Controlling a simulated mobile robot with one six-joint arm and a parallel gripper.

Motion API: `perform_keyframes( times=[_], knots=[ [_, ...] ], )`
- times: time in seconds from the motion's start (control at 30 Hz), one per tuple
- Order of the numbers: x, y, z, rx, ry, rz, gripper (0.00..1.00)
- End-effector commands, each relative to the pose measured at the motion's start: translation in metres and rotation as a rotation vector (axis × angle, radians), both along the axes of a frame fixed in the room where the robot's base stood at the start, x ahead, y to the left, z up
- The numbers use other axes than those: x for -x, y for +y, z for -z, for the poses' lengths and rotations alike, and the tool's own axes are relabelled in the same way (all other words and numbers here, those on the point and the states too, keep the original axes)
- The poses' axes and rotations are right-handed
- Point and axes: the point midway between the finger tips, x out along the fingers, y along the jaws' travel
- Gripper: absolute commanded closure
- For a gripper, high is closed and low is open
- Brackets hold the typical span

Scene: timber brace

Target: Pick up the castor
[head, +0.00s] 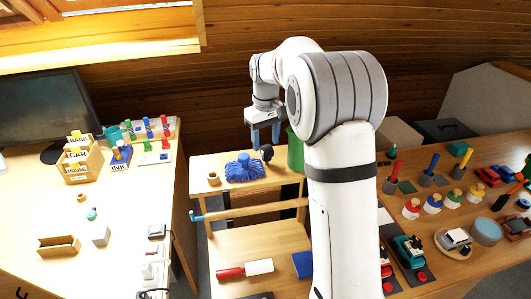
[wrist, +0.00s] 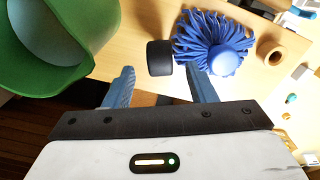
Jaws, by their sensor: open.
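The castor, a small black wheel-like piece, lies near the edge of the small wooden table (wrist: 130,45) in the wrist view (wrist: 159,57). In the head view the castor (head: 267,152) shows just below my fingers, partly hidden by them. My gripper (wrist: 161,82) is open and empty, its two blue fingers apart. In the wrist view the castor is ahead of the gap between the fingertips, roughly centred and apart from both. In the head view my gripper (head: 264,138) points down above the castor.
A blue mop head (wrist: 212,38) lies close right of the castor. A green bucket (wrist: 50,40) stands to the left in the wrist view. A small wooden cup (wrist: 270,53) is beyond the mop head. Crowded tables stand on both sides in the head view.

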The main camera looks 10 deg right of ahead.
Motion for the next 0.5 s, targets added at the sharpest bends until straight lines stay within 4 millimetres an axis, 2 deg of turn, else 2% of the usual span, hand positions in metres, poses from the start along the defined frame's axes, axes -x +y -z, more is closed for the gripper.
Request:
perform_keyframes(
  times=[0.2,0.5],
  knots=[
    [0.003,0.000,0.030,0.000,0.003,0.000,0.49],
    [0.002,0.000,0.034,0.000,0.000,-0.001,0.50]
  ],
)
